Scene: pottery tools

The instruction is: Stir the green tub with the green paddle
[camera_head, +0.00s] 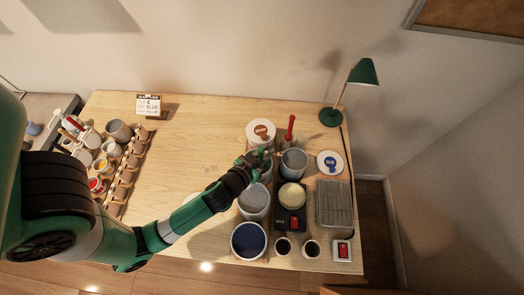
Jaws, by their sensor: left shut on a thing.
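My left gripper (262,158) reaches in from the left over the row of tubs. It is shut on a thin thing that I take to be the green paddle; the gripper hides nearly all of it. Below the gripper is a grey tub (266,176), partly hidden, and I cannot make out a green mark or its contents. Nearer the front are a tub with pale grey contents (253,201) and a tub with dark blue contents (248,240). Another grey tub (293,161) stands just right of the gripper. My right gripper is not in view.
A red-handled tool (290,128) stands upright behind the tubs. A brown-marked lid (261,131) and a blue-marked lid (330,162) lie nearby. A cream bowl (291,195), a grey ribbed tray (333,204) and a green lamp (362,72) are at right. The table's middle is clear.

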